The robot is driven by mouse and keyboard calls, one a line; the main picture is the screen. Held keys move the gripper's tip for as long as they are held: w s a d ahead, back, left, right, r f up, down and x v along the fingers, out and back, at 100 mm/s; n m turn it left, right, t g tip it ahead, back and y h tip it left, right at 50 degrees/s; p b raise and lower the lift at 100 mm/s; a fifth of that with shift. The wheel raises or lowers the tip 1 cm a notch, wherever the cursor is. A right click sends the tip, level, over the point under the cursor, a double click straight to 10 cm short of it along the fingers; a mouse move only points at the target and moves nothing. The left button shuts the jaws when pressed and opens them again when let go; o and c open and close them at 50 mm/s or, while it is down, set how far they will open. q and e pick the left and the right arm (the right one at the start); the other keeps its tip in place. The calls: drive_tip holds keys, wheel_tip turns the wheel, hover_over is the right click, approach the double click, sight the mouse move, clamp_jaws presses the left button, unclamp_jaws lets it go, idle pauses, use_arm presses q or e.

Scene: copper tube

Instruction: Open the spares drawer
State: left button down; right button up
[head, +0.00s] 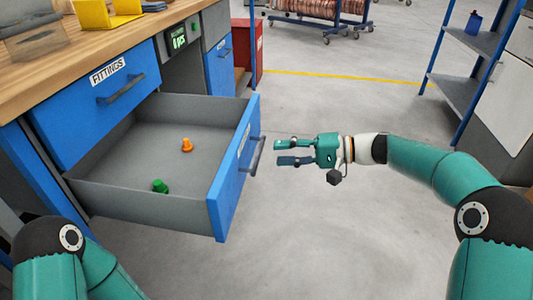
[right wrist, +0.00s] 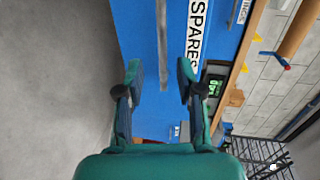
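The spares drawer (head: 232,170) is a blue-fronted grey drawer standing well out of the workbench in the head view. Its label SPARES (right wrist: 197,32) shows in the right wrist view. Inside it are an orange piece (head: 187,145) and a green piece (head: 160,186). Its dark bar handle (head: 257,157) faces right. My right gripper (head: 277,152) is open just right of the handle, apart from it, pointing at it. In the right wrist view the handle (right wrist: 162,45) lies ahead, between the open fingers (right wrist: 160,80). My left arm shows at the lower left; its gripper is out of view.
The FITTINGS drawer (head: 95,100) above is shut. The wooden bench top (head: 80,50) holds yellow bins (head: 105,14). A red cabinet (head: 246,50) and a blue-framed shelf (head: 470,75) stand farther back. The floor right of the drawer is clear.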

drive_tip(key=v, duration=0.5)
drive_tip(key=shift+d, duration=0.25)
